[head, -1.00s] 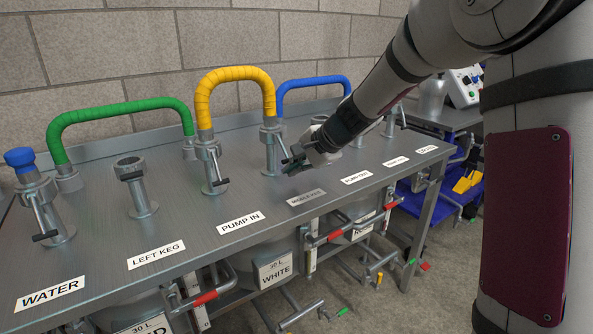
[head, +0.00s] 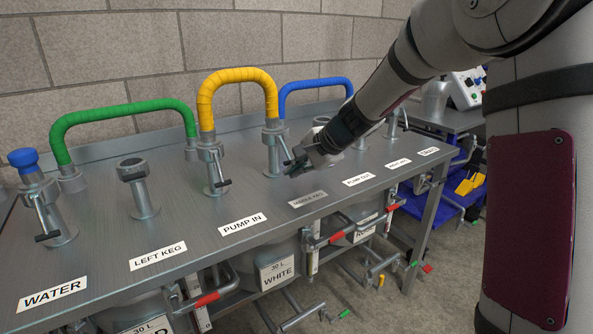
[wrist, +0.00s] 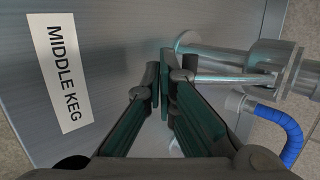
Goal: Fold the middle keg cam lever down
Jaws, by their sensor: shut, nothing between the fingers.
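The middle keg coupling (head: 273,150) stands on the steel table, with one end of the yellow hose on it. In the wrist view, the post (wrist: 212,48) lies sideways in the picture and the cam lever (wrist: 238,79) is a thin bar beside it, reaching towards my fingers. My gripper (head: 292,171) is low over the table, just right of the coupling in the head view, and hides part of it. In the wrist view my gripper (wrist: 161,82) has its fingertips together, empty, close to the lever's end. I cannot tell whether they touch it.
The MIDDLE KEG label (wrist: 62,73) lies on the table beside my fingers. The yellow hose (head: 236,80), green hose (head: 120,112) and blue hose (head: 315,84) arch over the table's back. The pump-in coupling (head: 213,165) stands to the left. The front strip of tabletop is largely clear.

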